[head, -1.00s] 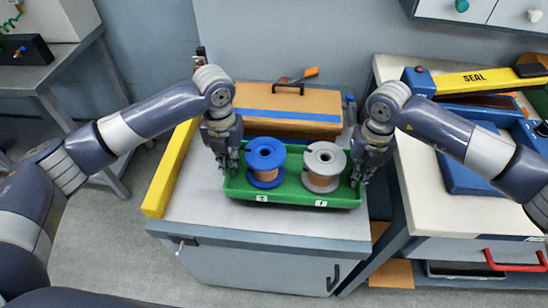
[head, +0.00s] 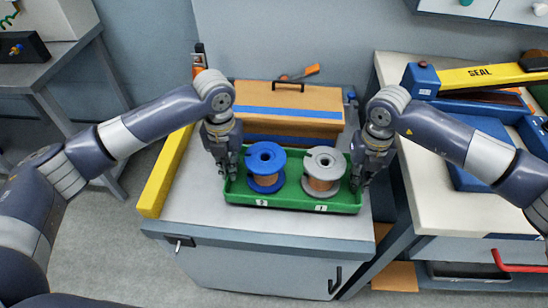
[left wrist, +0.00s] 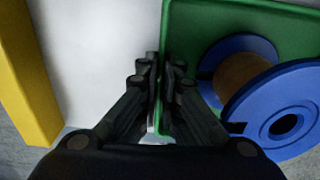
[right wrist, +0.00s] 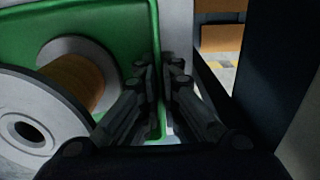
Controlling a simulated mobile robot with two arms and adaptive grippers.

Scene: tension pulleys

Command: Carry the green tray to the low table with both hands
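The green tray (head: 290,203) sits on or just above the grey cabinet top, holding a blue spool (head: 265,167) and a grey spool (head: 322,170), both upright. My left gripper (head: 229,180) is at the tray's left end. In the left wrist view its fingers (left wrist: 160,85) close on the tray's left wall (left wrist: 166,40). My right gripper (head: 358,182) is at the right end. In the right wrist view its fingers (right wrist: 163,85) close on the right wall (right wrist: 155,35). I cannot tell whether the tray touches the surface. I cannot tell which surface is the low table.
A brown case (head: 280,105) with a blue stripe stands behind the tray. A yellow bar (head: 164,175) lies along the cabinet's left edge. A bench (head: 440,215) with a blue sealing machine (head: 470,150) is at the right. The cabinet top (head: 270,226) in front is clear.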

